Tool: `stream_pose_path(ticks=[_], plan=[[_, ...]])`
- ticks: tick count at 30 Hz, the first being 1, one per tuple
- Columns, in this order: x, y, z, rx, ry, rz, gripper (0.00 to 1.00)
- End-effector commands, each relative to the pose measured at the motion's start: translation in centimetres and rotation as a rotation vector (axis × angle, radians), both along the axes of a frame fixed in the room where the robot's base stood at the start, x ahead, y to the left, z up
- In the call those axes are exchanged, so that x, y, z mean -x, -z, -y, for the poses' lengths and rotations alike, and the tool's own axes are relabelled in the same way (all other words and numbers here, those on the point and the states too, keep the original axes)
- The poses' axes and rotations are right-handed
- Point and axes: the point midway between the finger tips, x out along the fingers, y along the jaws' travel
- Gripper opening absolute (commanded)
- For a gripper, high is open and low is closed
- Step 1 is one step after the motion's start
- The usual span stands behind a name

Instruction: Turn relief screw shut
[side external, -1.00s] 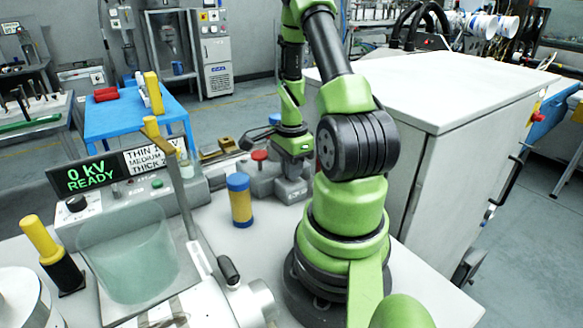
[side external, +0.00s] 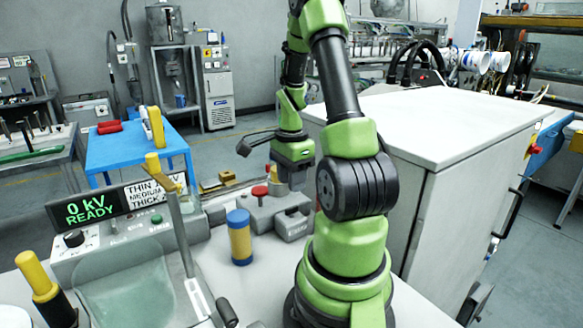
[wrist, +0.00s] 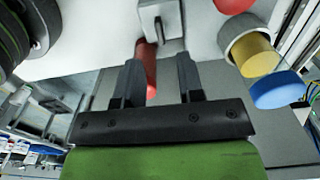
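A grey pump-like unit (side external: 265,209) stands on the bench beneath my gripper (side external: 291,184). It has a flat red knob (side external: 259,190) on top, and a second small red part (side external: 275,173) shows close to my gripper. In the wrist view a red cylinder (wrist: 149,68) stands out from a grey block (wrist: 160,20). It lies between the two dark fingers of my gripper (wrist: 160,70), nearer the left one, with a gap on the right. My gripper is open and holds nothing. I cannot tell for sure which red part is the relief screw.
A yellow cylinder with blue ends (side external: 240,237) stands close to the unit. A display reading 0 kV READY (side external: 88,208) and a glass tank (side external: 125,290) are at the left. A large white cabinet (side external: 440,125) stands close behind my arm at the right.

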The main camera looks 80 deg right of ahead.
Motion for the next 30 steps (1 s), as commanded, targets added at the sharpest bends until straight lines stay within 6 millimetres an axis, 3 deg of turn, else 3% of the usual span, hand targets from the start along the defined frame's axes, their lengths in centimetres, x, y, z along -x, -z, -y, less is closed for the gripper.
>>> stream_pose_path(ticks=[7,24,27,30], plan=[[0.0,-2.9,0.0,0.001,0.000,0.001,0.35],[0.0,-3.1,-0.1,-0.001,-0.002,0.000,0.35],[-0.8,-3.9,-0.6,0.014,-0.057,0.013,0.35],[-2.7,-6.0,-2.4,0.058,-0.219,0.049,0.35]])
